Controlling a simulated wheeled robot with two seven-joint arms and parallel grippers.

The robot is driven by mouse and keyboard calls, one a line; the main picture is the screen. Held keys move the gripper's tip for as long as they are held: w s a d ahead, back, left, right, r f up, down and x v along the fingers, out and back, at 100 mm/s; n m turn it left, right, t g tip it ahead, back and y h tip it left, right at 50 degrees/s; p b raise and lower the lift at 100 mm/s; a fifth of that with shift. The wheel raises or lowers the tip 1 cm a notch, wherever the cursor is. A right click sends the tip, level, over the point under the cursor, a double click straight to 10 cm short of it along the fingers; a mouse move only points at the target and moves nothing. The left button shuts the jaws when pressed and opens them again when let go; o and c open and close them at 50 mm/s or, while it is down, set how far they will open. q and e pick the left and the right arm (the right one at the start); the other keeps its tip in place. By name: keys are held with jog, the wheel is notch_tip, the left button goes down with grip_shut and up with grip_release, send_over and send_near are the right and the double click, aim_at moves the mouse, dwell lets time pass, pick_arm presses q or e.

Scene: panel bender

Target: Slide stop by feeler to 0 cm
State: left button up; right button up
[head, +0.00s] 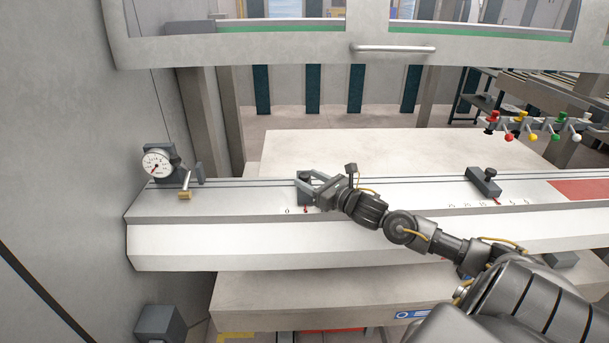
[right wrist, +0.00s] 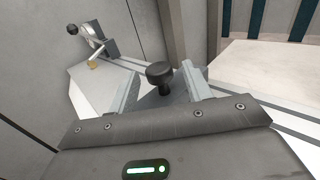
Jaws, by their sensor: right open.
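The stop by the feeler (head: 303,199) is a dark block on the pale rail (head: 230,205). Its red pointer shows a little right of the "0" mark (head: 287,211). My right gripper (head: 308,183) is open at this stop and partly hides it. In the right wrist view the stop's black knob (right wrist: 160,72) stands between the two spread fingers, with gaps at both sides. The feeler (head: 185,190) has a brass tip and hangs by a round dial gauge (head: 157,163) at the rail's left end. My left gripper is not in view.
A second dark stop (head: 484,182) with a knob sits farther right on the rail, near a red patch (head: 580,190). The rail between the feeler and the near stop is clear. Coloured levers (head: 530,130) stand at right. A grey wall closes the left.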

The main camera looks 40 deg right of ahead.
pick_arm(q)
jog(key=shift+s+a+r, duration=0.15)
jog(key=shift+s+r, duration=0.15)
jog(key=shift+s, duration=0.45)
pick_arm(e)
jog(key=shift+w+a, duration=0.2)
jog(key=shift+w, duration=1)
